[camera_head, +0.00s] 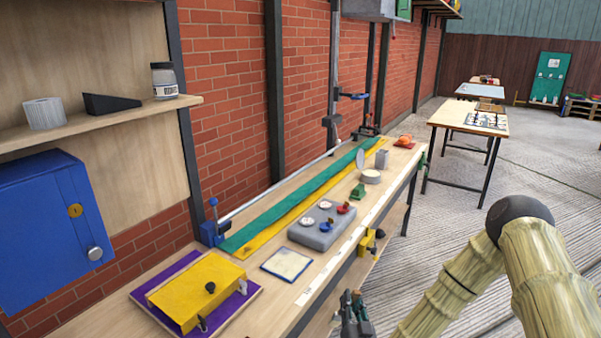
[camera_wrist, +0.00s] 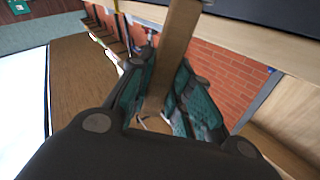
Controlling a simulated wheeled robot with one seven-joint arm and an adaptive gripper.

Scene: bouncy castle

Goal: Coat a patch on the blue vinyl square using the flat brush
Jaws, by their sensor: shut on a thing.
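My gripper (camera_head: 356,308) is low in the head view, beside the front edge of the bench. In the wrist view its green-padded fingers (camera_wrist: 168,100) are shut on a flat wooden piece (camera_wrist: 176,45), which looks like the handle of the flat brush. The bristles are not clearly seen in either view. A small flat square (camera_head: 287,264) with a blue border and a pale middle lies on the bench, left of and beyond my gripper. It is the likely blue vinyl square. My gripper is apart from it.
A yellow box (camera_head: 196,289) on a purple mat (camera_head: 235,312) lies left of the square. A grey block (camera_head: 318,236) with dials and knobs stands behind it. An open round tin (camera_head: 371,177) stands farther along. A yellow clamp (camera_head: 368,242) is on the bench's front edge.

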